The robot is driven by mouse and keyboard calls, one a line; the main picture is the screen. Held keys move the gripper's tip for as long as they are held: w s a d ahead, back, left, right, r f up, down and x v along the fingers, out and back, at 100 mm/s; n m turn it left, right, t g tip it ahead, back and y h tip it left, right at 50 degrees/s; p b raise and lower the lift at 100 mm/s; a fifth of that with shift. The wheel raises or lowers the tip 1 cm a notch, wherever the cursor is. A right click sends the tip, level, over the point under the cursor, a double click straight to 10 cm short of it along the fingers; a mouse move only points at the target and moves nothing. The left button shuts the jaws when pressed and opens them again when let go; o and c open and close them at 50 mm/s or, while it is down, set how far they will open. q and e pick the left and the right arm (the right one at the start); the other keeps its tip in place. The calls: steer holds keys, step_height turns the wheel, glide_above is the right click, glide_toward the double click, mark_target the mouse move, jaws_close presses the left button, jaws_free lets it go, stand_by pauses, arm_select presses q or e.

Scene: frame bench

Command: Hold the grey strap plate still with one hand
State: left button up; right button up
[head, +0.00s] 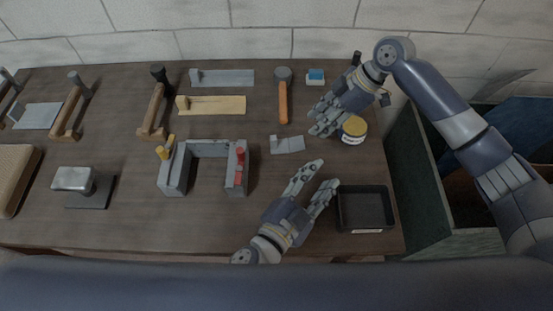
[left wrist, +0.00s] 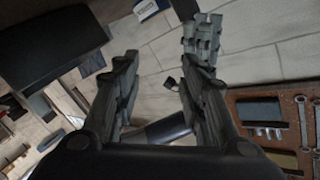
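A small grey plate (head: 288,144) with a raised left end lies flat on the bench, right of the grey U-shaped frame (head: 210,148); it looks like the strap plate. A longer grey plate (head: 228,77) lies at the back. My left gripper (head: 318,176) is open, in front of and right of the small plate, apart from it. Its spread, empty fingers also show in the left wrist view (left wrist: 160,85). My right gripper (head: 318,122) is open behind and right of the small plate, beside a yellow-labelled tin (head: 354,130). Neither gripper touches the small plate.
A black tray (head: 364,190) stands right of my left gripper. An orange-handled hammer (head: 283,102) lies behind the plate. A wooden-coloured plate (head: 222,105), clamps with yellow (head: 163,152) and red (head: 240,160) parts, and wooden-handled tools (head: 153,110) occupy the left. The front middle is clear.

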arm_select(q)
steer(key=w+a+n+t+y, duration=0.1)
steer(key=w+a+n+y, duration=0.2)
steer(key=w+n+y, duration=0.3)
steer(key=n+g+y, duration=0.1)
steer(key=n+y, duration=0.4)
steer(key=n, duration=0.4)
glide_toward(274, 141)
steer(key=shift+w+a, duration=0.1)
steer(key=shift+w, duration=0.35)
steer(key=x, duration=1.1)
steer(key=shift+s+f, duration=0.1)
jaws_close()
